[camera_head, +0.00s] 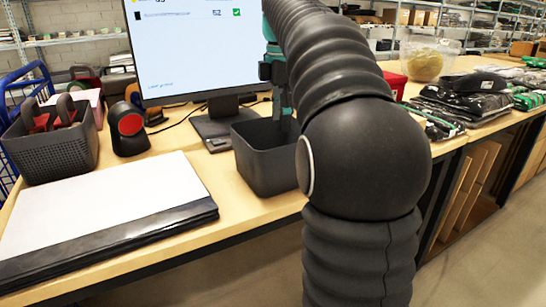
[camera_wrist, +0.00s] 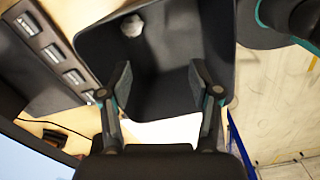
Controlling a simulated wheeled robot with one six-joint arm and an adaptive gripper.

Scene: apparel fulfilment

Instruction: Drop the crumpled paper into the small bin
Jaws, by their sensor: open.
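The small bin (camera_head: 263,170) is a dark grey open box on the table, just left of my arm in the head view. In the wrist view the bin (camera_wrist: 165,100) lies under my gripper (camera_wrist: 162,75), and I look into its dark inside. The crumpled paper (camera_wrist: 132,25) is a small whitish ball inside the bin, near one wall and away from my fingers. My gripper is open, with its two fingers apart and nothing between them. In the head view my arm hides part of the bin, and the paper is not visible there.
A monitor (camera_head: 195,45) stands behind the bin. A white-topped flat pad (camera_head: 110,205), a dark basket (camera_head: 50,145) and a black-and-red scanner (camera_head: 128,128) are to the left. Bagged garments (camera_head: 465,100) and a clear bowl (camera_head: 425,60) lie to the right.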

